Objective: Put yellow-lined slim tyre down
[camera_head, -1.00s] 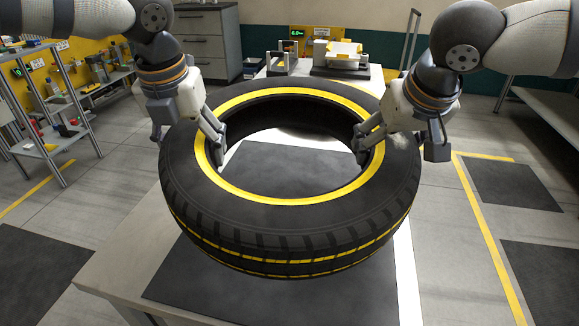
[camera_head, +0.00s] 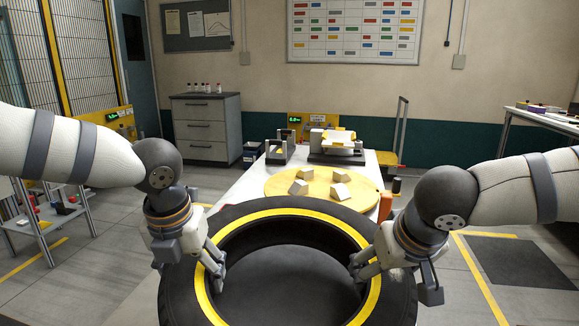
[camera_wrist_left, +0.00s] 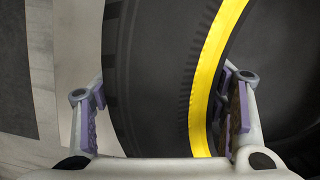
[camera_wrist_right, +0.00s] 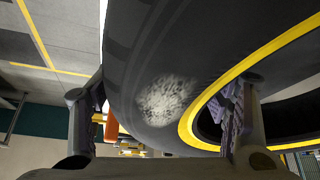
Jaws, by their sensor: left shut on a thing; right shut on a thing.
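The yellow-lined slim tyre (camera_head: 180,300) lies roughly flat at the bottom of the head view, its near part cut off. A yellow ring (camera_head: 290,213) edges its hole. My left gripper (camera_head: 192,262) is shut on its left wall, one finger inside the hole and one outside; the left wrist view shows the tyre (camera_wrist_left: 155,75) between both fingers. My right gripper (camera_head: 388,268) is shut on the right wall likewise. The right wrist view shows the tyre (camera_wrist_right: 160,60) between the fingers, with a pale speckled patch. The tyre's underside is hidden, so I cannot tell whether it touches anything.
Beyond the tyre, a round wooden-yellow board (camera_head: 285,183) with several pale blocks (camera_head: 340,192) lies on the white table (camera_head: 235,190). A machine (camera_head: 337,148) stands behind it. An orange item (camera_head: 385,206) is close behind the tyre's right side.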

